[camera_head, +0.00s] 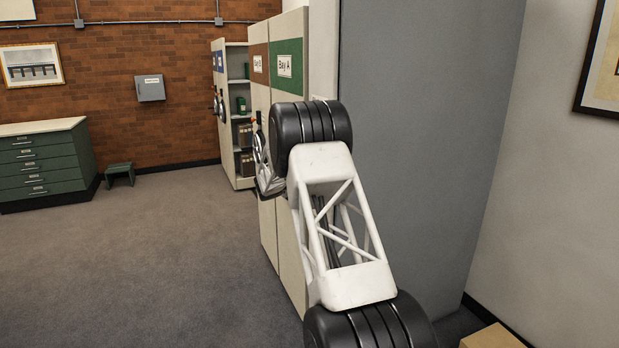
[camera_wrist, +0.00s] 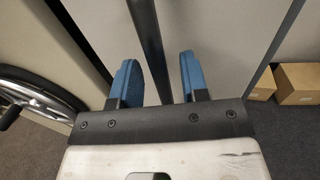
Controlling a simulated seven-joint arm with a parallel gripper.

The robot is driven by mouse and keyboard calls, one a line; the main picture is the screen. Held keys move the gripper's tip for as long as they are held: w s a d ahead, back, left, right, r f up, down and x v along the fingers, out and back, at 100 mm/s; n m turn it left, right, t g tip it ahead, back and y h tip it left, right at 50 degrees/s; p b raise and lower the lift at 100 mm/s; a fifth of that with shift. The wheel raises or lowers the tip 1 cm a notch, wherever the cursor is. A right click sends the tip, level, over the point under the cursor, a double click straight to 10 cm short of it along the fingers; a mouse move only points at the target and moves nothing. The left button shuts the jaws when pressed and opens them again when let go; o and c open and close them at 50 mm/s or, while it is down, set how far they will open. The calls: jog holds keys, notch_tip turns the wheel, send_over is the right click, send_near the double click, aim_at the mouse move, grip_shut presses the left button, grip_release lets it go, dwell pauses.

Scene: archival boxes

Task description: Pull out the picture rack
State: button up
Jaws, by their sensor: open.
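My gripper (camera_wrist: 157,68) shows in the wrist view with its two blue fingers apart. A dark upright bar (camera_wrist: 149,40), which looks like a pull handle, runs between the fingers. A gap shows on the right finger's side, and the bar lies nearer the left finger; the gripper is not closed on it. The bar stands in front of pale grey panels. I cannot tell for certain that it belongs to the picture rack. In the head view, a large grey panel (camera_head: 430,130) stands right of the Bay A shelving (camera_head: 287,66); my arm hides the bar and the fingers there.
A spoked handwheel (camera_wrist: 38,98) is close left of my gripper. Cardboard boxes (camera_wrist: 300,84) lie on the floor at right; one shows in the head view (camera_head: 492,338). The carpet (camera_head: 150,250) left of the shelving is clear, with green drawers (camera_head: 45,165) beyond.

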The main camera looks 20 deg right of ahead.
jog(key=shift+w+d, duration=0.1)
jog(key=shift+d, duration=0.35)
jog(key=shift+c, duration=0.4)
grip_shut()
